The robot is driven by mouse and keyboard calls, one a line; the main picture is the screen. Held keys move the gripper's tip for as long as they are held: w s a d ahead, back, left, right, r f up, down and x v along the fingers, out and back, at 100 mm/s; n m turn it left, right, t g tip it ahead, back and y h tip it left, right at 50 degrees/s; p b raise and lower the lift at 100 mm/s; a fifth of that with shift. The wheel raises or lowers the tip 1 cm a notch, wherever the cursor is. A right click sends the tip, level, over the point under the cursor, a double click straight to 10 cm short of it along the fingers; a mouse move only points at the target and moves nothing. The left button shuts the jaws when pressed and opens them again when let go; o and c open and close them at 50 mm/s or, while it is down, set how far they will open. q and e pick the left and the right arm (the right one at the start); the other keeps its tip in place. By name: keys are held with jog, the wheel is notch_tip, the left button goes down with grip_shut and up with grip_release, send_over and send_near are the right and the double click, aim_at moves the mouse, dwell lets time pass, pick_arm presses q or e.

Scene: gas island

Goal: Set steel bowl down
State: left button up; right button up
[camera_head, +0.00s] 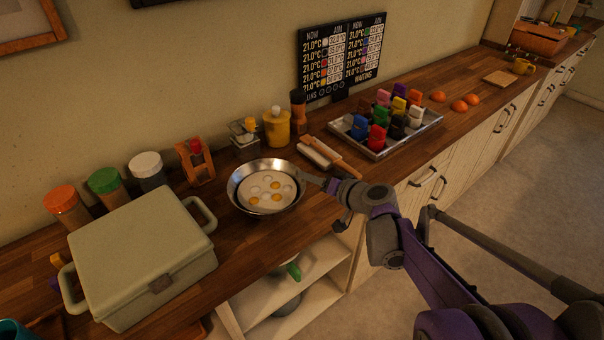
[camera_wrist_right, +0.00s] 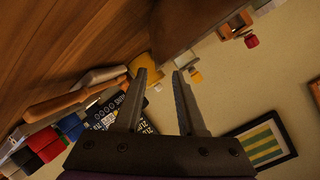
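The steel bowl (camera_head: 235,197) sits upright on the wooden counter, between the pale green box and the metal tray. It holds a whitish content with several yellow, yolk-like spots. My right gripper (camera_head: 309,181) is at the bowl's right rim in the head view; whether it touches the rim is unclear. A dark brown curved surface (camera_wrist_right: 190,28) beyond the fingertips looks like the bowl's side. My left gripper is not in view.
The pale green box (camera_head: 140,255) stands left of the bowl. A wooden rolling pin (camera_head: 330,155) and a metal tray (camera_head: 375,152) of coloured items lie to the right. Jars and a yellow canister (camera_head: 277,128) stand behind. Open shelves (camera_head: 300,285) are below the counter.

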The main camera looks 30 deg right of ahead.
jog(key=a+v, duration=0.1)
jog(key=v, duration=0.6)
jog(key=a+f, duration=0.1)
jog(key=a, duration=0.1)
jog(key=a+f+n+g+y, duration=0.1)
jog(key=a, duration=0.1)
jog(key=s+a+f+g, duration=0.1)
jog(key=a, duration=0.1)
jog(key=shift+s+a+f+n+p, duration=0.1)
jog(key=shift+a+f+n+p, duration=0.1)
jog(key=shift+a+n+p, duration=0.1)
jog(key=s+a+f+g, duration=0.1)
jog(key=s+a, duration=0.1)
jog(key=a, duration=0.1)
jog(key=s+a+f+n+g, duration=0.1)
jog(key=a+f, duration=0.1)
jog(key=s+a+f+n+g, duration=0.1)
jog(key=s+a, duration=0.1)
jog(key=a, duration=0.1)
jog(key=shift+s+a+f+g, duration=0.3)
jog(key=shift+a+f+g, duration=0.05)
jog(key=shift+g, duration=0.05)
jog(key=s+a+f+n+g+h, duration=0.2)
jog(key=s+f, duration=0.3)
jog(key=s, duration=0.5)
jog(key=shift+s+a+n+g+h, duration=0.3)
jog(key=shift+a+n+g+h, duration=0.15)
jog(key=shift+a+n, duration=0.3)
jog(key=shift+d, duration=0.1)
